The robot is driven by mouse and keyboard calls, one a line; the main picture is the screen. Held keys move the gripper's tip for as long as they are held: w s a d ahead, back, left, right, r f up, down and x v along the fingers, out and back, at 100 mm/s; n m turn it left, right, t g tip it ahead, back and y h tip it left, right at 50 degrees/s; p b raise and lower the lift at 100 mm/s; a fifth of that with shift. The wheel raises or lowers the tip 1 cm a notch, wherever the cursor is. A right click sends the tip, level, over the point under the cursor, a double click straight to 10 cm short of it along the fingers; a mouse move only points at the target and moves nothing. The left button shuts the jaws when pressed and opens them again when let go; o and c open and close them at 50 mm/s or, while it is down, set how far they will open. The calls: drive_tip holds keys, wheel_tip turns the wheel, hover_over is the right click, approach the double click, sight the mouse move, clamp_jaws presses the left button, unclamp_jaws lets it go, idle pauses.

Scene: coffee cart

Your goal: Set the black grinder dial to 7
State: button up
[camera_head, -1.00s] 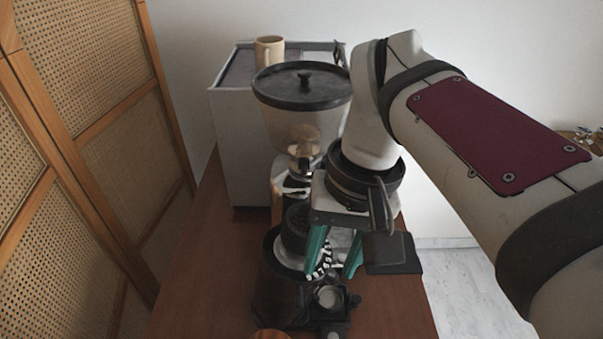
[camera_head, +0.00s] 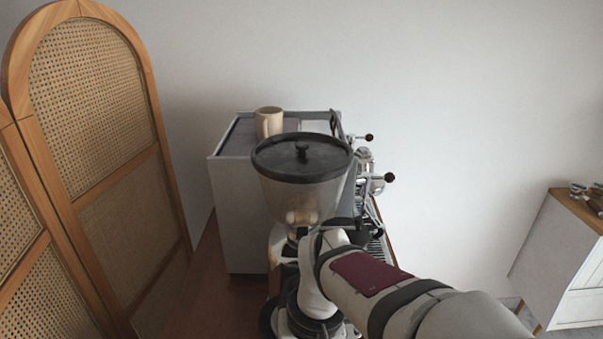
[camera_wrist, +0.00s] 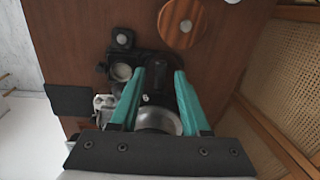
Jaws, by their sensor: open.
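The grinder's clear hopper (camera_head: 298,195) with a black lid stands in the middle of the head view. My arm covers the grinder's lower body there, so the dial and its numbers are hidden. My gripper is out of sight in the head view. In the wrist view my gripper (camera_wrist: 160,74) has two teal fingers spread apart with nothing held. Between and below them lie dark grinder parts and a round metallic rim (camera_wrist: 160,120). I cannot make out the dial or its setting.
A grey-sided coffee machine (camera_head: 235,200) with a beige mug (camera_head: 268,122) on top stands behind the grinder. A cane screen (camera_head: 95,100) is at left. The wrist view shows a round wooden piece (camera_wrist: 182,23) and a black mat (camera_wrist: 69,100).

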clamp_jaws()
idle(1.4)
